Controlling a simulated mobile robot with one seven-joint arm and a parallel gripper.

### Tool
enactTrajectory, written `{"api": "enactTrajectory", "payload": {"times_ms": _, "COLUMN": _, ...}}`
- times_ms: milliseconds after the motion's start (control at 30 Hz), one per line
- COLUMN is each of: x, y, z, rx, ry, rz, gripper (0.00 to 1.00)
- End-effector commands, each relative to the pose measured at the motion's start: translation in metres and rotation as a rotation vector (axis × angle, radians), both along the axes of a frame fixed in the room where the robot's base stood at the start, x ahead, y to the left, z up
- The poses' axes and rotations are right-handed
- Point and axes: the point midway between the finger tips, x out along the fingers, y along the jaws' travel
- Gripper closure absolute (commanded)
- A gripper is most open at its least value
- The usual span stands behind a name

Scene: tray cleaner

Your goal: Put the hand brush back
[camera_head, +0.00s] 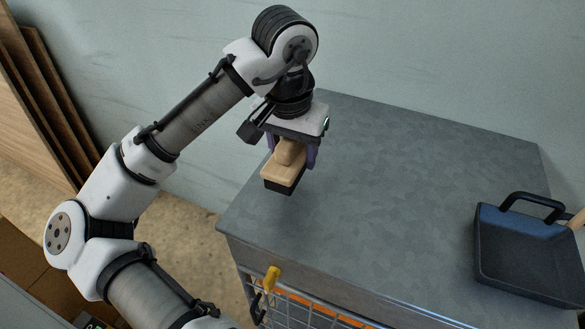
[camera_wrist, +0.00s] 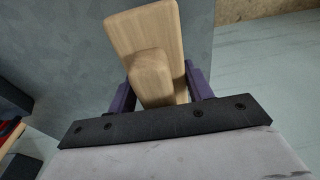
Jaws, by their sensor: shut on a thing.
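The hand brush (camera_head: 283,172) has a pale wooden body with a raised grip and a dark underside. It hangs from my gripper (camera_head: 291,153), whose purple fingers are shut on its wooden grip. The brush is near the left edge of the grey metal tabletop (camera_head: 390,190) and appears above the surface; the exact gap is hard to tell. In the wrist view, the wooden brush (camera_wrist: 148,42) sits between the purple fingers of my gripper (camera_wrist: 160,85), and its bristles are hidden.
A dark tray (camera_head: 525,255) with a black handle stands at the right of the tabletop, with a wooden handle beside it. A yellow hook (camera_head: 272,279) and a wire grid (camera_head: 290,308) are on the front side. Wooden boards lean at far left. The middle of the tabletop is clear.

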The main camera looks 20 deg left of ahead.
Motion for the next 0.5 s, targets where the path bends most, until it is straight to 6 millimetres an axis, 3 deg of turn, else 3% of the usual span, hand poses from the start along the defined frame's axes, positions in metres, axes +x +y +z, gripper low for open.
{"api": "enactTrajectory", "payload": {"times_ms": 400, "x": -0.001, "y": 0.001, "z": -0.048, "rx": 0.002, "ry": 0.001, "rz": 0.001, "gripper": 0.71}}
{"api": "enactTrajectory", "payload": {"times_ms": 500, "x": 0.000, "y": 0.000, "z": -0.051, "rx": 0.001, "ry": -0.001, "rz": 0.000, "gripper": 0.71}}
